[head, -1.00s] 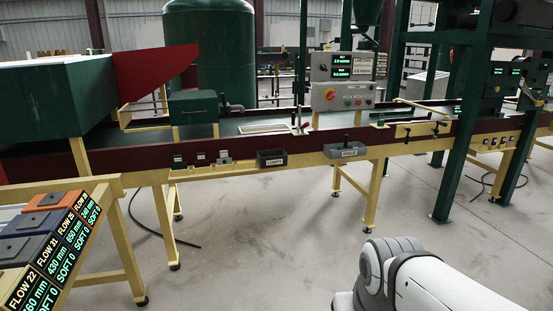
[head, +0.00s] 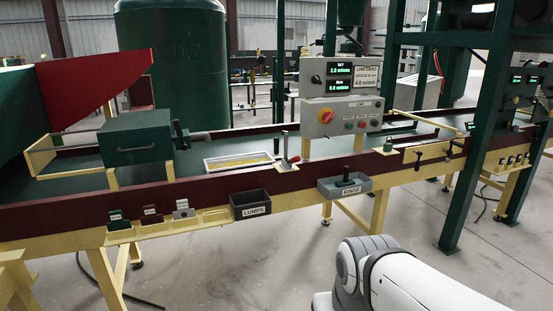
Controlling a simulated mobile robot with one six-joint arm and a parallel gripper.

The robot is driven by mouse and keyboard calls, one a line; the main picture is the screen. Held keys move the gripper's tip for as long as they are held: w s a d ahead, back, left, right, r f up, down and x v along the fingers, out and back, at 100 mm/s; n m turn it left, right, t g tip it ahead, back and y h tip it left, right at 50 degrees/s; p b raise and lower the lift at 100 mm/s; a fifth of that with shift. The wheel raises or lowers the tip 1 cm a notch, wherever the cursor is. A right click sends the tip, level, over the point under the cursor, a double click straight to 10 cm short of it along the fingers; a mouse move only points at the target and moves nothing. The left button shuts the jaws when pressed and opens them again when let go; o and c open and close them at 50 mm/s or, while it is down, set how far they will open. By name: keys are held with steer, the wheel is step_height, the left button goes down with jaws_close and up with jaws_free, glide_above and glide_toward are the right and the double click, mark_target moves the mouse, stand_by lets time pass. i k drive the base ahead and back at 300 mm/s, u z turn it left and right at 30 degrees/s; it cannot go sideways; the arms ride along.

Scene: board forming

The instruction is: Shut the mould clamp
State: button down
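A small clamp (head: 286,152) with an upright grey lever and a red part at its side stands on a cream plate at the near edge of the conveyor, in the head view. I take it to be the mould clamp; its exact jaw position is too small to tell. Left of it a shallow white-rimmed tray (head: 212,166) with yellow inside lies on the green belt, likely the mould. My gripper is outside the view; only a white and grey link of my arm shows at the bottom right, well apart from the clamp.
A control box (head: 343,118) with a red button stands behind the clamp. A LUMPS bin (head: 250,211) and a RINSE bin (head: 327,191) hang on the near rail. A green box (head: 135,150) stands left. Green posts rise at right; the floor in front is clear.

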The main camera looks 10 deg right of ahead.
mark_target(296, 158)
steer(key=z, duration=0.05)
steer(key=i, duration=0.8)
steer(key=z, duration=1.05)
